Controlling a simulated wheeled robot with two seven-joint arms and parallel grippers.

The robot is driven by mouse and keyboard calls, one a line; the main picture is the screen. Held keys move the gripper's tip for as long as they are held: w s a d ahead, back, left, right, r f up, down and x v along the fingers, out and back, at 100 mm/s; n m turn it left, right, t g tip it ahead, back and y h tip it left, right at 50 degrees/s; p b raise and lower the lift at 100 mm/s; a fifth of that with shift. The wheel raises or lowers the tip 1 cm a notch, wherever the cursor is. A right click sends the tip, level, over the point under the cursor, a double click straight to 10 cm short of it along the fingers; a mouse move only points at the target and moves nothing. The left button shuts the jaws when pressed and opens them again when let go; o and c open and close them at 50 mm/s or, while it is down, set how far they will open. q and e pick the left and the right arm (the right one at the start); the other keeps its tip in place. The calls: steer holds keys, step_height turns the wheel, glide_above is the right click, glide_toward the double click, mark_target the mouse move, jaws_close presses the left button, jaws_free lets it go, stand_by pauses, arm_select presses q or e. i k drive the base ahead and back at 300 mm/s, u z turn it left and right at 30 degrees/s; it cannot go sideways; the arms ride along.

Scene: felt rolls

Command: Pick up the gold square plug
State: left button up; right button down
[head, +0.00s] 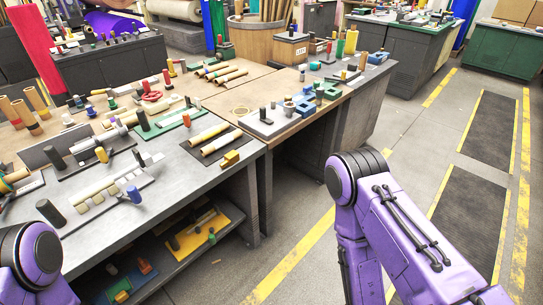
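A small gold block (229,159), which looks like the gold square plug, lies on the grey workbench (215,180) close to its right front corner. It is beside two tan rolls (221,143) on a dark mat. Nothing touches it from my side. Both of my arms show only as purple links, the left at the lower left corner and the right at the lower right. Neither gripper is in view. A yellow round plug (101,154) stands farther left on the same bench.
A blue plug (134,194) and a dark green cylinder (50,212) stand near the bench's front. A lower shelf holds a yellow tray (190,241). A wooden-topped bench (235,98) with plugs and rolls stands behind. The floor (290,220) right of the bench is clear.

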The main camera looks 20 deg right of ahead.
mark_target(232, 157)
steer(key=z, duration=0.45)
steer(key=k, duration=0.9)
steer(key=z, duration=1.3)
steer(key=i, duration=1.55)
steer(key=u, duration=0.45)
steer(key=i, duration=0.85)
steer(key=u, duration=1.6)
steer(key=i, duration=0.75)
steer(key=u, duration=0.7)
